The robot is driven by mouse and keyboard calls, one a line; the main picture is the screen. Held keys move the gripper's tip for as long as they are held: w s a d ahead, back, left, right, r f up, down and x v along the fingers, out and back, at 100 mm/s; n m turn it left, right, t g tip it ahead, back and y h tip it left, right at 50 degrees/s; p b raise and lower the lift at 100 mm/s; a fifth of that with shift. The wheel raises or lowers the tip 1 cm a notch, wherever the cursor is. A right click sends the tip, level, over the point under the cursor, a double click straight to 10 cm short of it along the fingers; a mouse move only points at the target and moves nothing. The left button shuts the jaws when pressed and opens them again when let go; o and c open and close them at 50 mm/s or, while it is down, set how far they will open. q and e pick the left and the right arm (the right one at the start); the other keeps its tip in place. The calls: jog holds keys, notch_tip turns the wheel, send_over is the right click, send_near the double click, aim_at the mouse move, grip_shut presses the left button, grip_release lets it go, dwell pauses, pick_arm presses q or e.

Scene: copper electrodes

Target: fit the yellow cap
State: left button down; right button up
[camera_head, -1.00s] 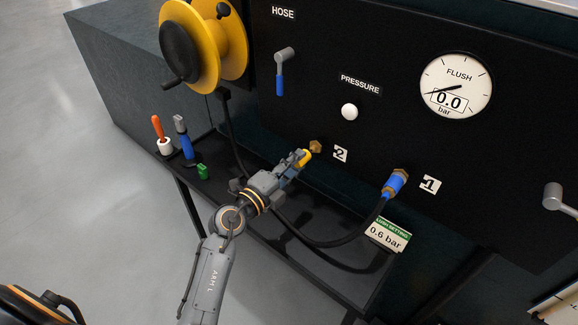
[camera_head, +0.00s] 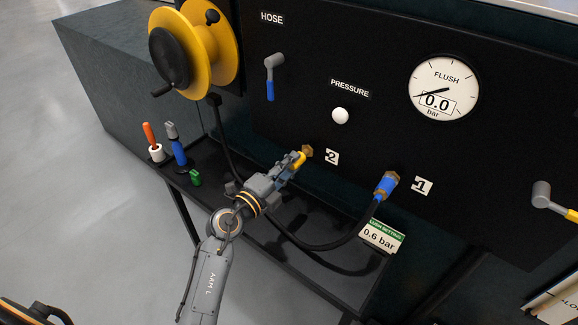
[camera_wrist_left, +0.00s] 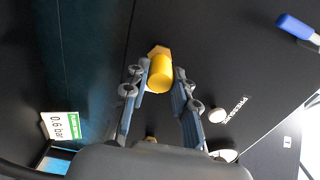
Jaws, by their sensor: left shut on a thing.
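My left gripper (camera_head: 297,161) is shut on the yellow cap (camera_head: 301,159), in front of the black panel. The cap also shows between the two fingers in the left wrist view (camera_wrist_left: 160,74). Its far end meets the brass fitting (camera_head: 307,151) beside label 2, and the fitting's hexagonal edge shows behind the cap in the wrist view (camera_wrist_left: 157,50). The cap looks in line with the fitting. I cannot tell how far it is seated on it. My right gripper is not in view.
A blue hose connector (camera_head: 386,186) sits on the port beside label 1, its black hose looping over the shelf (camera_head: 290,222). A sign reading 0.6 bar (camera_head: 381,236) stands at the shelf's right. Tools and a green piece (camera_head: 195,178) are at the left. The gauge (camera_head: 444,89) reads 0.0.

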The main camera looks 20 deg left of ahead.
pick_arm(q)
jog(key=shift+p+x, duration=0.35)
jog(key=shift+x, duration=0.75)
jog(key=c, duration=1)
grip_release()
jog(key=shift+o, duration=0.5)
jog(key=o, duration=0.4)
jog(key=p+v, duration=0.1)
jog(key=v, duration=0.5)
jog(key=shift+p, duration=0.3)
